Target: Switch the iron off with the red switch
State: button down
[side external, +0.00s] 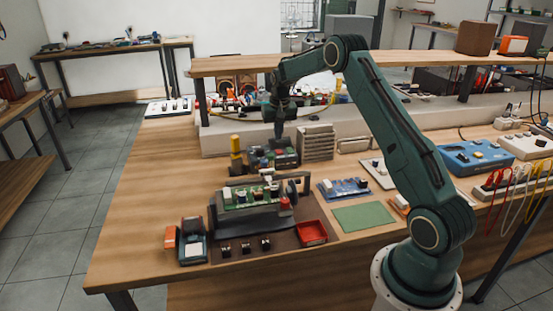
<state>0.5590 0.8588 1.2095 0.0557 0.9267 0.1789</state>
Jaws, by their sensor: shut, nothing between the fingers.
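A small dark box with knobs and coloured details on its front (268,160), which looks like the iron's station, stands toward the back of the wooden bench. A yellow upright part (236,150), perhaps the iron's holder, stands just left of it. My gripper (279,141) points down at the box's top and is shut and empty. It overlaps the box's upper edge in this view, so I cannot tell whether it touches. The red switch is too small to make out for sure, and I cannot tell its position.
In front, a black stand (236,222) holds a green circuit board (250,194). A red tray (312,233), a green mat (363,217) and a blue board (343,188) lie nearby. A grey ribbed block (317,143) stands right of the box. A raised shelf (230,67) spans behind.

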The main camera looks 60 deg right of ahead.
aim_at(278, 151)
jog(key=shift+r, duration=1.4)
jog(key=s+a+r+n+t, duration=0.1)
jog(key=s+a+r, duration=0.3)
jog(key=a+r, duration=0.25)
jog(key=s+a+r+n, duration=0.2)
jog(key=s+a+r, duration=0.1)
jog(key=a+r, duration=0.3)
jog(key=s+a+r+n+t, duration=0.1)
jog(key=s+a+r, duration=0.35)
jog(key=a, duration=0.35)
jog(key=s+a+n, duration=0.1)
jog(key=s+a, duration=0.3)
jog(key=s, duration=0.3)
jog(key=s+a+n+t, duration=0.1)
jog(key=s+a, duration=0.3)
jog(key=s, duration=0.4)
jog(key=s+a+n+t+y, duration=0.1)
jog(key=s+a+n, duration=0.2)
jog(key=s+a, duration=0.2)
jog(key=shift+s+f, duration=0.45)
jog(key=shift+s, duration=0.7)
